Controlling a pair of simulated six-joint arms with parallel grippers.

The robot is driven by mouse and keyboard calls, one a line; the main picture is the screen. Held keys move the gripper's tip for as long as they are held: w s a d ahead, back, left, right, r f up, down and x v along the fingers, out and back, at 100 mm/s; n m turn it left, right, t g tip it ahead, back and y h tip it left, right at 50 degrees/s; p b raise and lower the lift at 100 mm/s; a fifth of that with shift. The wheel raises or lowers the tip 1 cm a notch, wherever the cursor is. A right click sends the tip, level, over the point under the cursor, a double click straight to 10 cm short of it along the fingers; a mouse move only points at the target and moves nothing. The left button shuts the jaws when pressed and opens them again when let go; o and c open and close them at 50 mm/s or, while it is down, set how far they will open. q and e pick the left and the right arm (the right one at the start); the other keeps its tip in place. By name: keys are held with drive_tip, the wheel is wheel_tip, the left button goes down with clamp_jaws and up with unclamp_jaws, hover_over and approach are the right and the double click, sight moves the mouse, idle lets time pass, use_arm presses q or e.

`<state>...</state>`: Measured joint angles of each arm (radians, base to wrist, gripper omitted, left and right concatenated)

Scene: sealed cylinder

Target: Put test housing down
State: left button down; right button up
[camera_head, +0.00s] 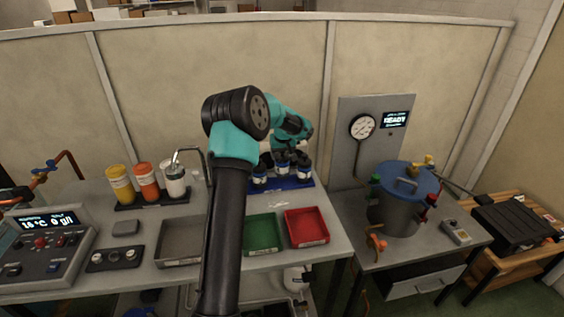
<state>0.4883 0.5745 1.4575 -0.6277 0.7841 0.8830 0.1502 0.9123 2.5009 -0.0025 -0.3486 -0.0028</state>
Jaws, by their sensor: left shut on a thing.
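Several dark housings with white bands stand close together on a blue rack (292,184) at the back of the bench; one test housing (282,168) is under my left wrist. My left arm rises from the bottom, bends at its teal elbow and reaches back over the rack. My left gripper (284,153) is small and partly hidden by the arm; it is shut on a test housing at the rack. I cannot tell whether that housing touches the rack. My right gripper is not in view.
Green (262,233) and red (306,227) trays lie in front of the rack, with a grey tray (180,241) to the left. Coloured bottles (147,182) stand back left. A blue-lidded pressure vessel (399,202) stands on the right table, below a gauge panel (372,140).

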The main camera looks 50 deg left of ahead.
sight(282, 156)
use_arm(q)
drive_tip(key=shift+f, duration=1.7)
drive_tip(key=shift+f, duration=0.15)
drive_tip(key=shift+c, duration=0.9)
unclamp_jaws()
drive_tip(key=v, duration=1.2)
